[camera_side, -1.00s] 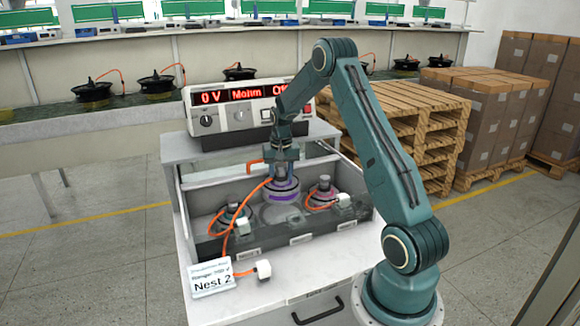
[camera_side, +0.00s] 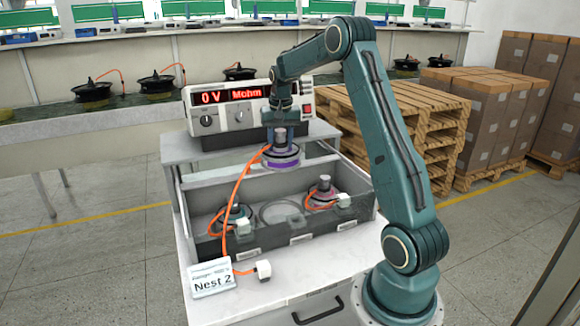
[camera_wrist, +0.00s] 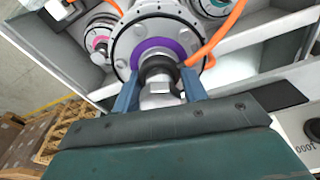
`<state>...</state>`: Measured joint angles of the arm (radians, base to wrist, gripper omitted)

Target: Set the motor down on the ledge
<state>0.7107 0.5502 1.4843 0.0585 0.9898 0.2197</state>
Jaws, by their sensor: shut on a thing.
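My gripper (camera_side: 282,128) is shut on the shaft of the hub motor (camera_side: 283,158), a grey disc with a purple ring. It holds the motor upright in the air above the back of the grey tray. In the wrist view the motor (camera_wrist: 150,46) sits between the two blue fingers (camera_wrist: 158,92). An orange cable (camera_side: 236,197) runs from the motor down to a white connector (camera_side: 263,269) on the front ledge (camera_side: 285,268). The ledge also bears a "Nest 2" sign (camera_side: 212,278).
Two other motors stand in the tray, one at the left (camera_side: 236,214) and one at the right (camera_side: 323,190). An empty round nest (camera_side: 281,213) lies between them. The tester (camera_side: 225,108) stands behind. Wooden pallets (camera_side: 420,125) are at the right.

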